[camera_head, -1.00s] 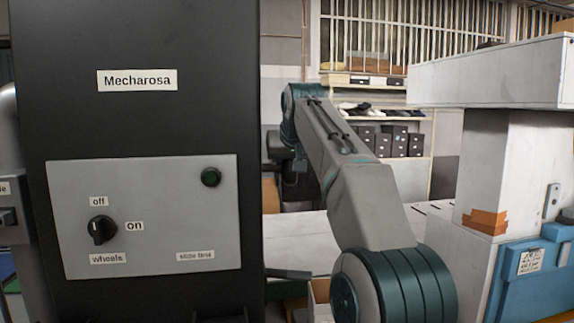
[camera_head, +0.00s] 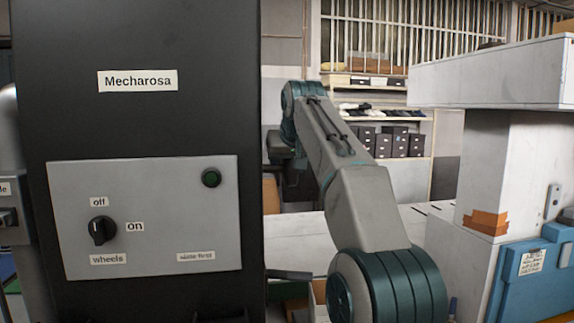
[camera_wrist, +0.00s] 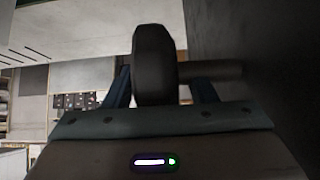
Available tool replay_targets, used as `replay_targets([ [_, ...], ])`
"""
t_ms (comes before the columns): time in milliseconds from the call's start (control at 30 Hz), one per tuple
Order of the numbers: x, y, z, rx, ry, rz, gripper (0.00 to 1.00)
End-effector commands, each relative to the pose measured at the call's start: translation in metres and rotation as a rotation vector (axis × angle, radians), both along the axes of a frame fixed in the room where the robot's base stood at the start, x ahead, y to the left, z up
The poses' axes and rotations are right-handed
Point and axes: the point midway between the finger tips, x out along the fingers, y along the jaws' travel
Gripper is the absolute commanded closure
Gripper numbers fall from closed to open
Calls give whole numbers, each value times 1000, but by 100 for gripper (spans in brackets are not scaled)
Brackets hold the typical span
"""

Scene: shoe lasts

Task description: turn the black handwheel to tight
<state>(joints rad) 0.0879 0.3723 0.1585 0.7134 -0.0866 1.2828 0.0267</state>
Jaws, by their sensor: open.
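In the wrist view the black handwheel (camera_wrist: 153,65) is seen edge-on, with a dark shaft running right from it to a dark vertical surface. My gripper (camera_wrist: 162,85) is open, with one finger on the wheel's left side and the other on its right, near the shaft. I cannot tell whether either finger touches the wheel. In the head view the handwheel and my gripper do not show; my arm reaches back behind the dark cabinet (camera_head: 150,125).
The cabinet's grey panel (camera_head: 145,268) carries a black rotary switch (camera_head: 102,230) and a dark green button (camera_head: 211,178). A white machine body (camera_head: 500,145) stands at the right, beside my arm. Shelves with dark boxes (camera_head: 396,142) are at the back.

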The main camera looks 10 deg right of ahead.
Motion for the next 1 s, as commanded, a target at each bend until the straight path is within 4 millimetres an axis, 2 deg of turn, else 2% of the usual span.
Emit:
replay_targets([
  [133, -4, 0, 4, 1, 0, -1, 49],
  [267, -17, 0, 18, 0, -3, 0, 49],
  [533, -62, 0, 64, 0, -6, 0, 49],
  [667, -76, 1, 79, 0, -3, 0, 49],
  [1000, -94, 1, 95, 0, -1, 1, 49],
])
